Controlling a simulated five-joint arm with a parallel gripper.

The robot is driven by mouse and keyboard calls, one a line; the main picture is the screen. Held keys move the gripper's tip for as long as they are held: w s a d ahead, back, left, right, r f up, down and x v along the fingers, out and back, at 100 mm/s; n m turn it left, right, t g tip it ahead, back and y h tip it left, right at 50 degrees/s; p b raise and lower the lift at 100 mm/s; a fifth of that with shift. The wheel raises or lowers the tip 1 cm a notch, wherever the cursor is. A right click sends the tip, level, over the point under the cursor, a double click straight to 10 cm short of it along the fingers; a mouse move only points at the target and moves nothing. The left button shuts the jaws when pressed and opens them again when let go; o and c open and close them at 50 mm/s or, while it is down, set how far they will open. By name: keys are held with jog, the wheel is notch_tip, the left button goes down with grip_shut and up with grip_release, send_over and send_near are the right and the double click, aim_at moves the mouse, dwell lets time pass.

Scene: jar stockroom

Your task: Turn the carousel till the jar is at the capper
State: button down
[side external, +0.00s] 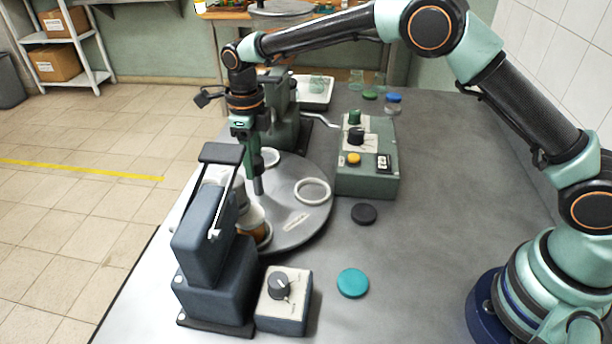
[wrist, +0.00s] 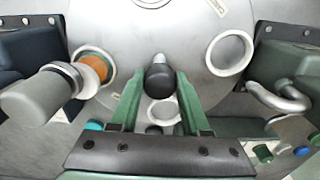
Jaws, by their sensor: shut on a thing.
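The carousel (side external: 296,232) is a round grey disc with white ring seats around it. My gripper (side external: 257,182) is shut on the dark upright knob (wrist: 160,80) of the carousel, with one green finger on each side of it in the wrist view (wrist: 161,88). The jar (wrist: 97,66) shows orange-brown in a ring seat at the left of the wrist view. It shows low (side external: 262,232) beside the blue-grey machine, apparently the capper (side external: 205,235), in the side view. A pale cylindrical head (wrist: 35,97) hides part of the jar; I cannot tell whether they are exactly lined up.
An empty ring seat (side external: 313,190) is on the carousel's right. A green control box (side external: 367,170) stands behind it. A dial box (side external: 285,302), a teal lid (side external: 352,283) and a black lid (side external: 364,214) are at the front. The table's right middle is clear.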

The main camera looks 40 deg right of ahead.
jog(key=shift+d+r+m, duration=0.1)
jog(key=shift+r+m, duration=0.05)
jog(key=shift+m, duration=0.65)
jog(key=shift+c, duration=1.9)
grip_release()
notch_tip(320, 180, up, 12)
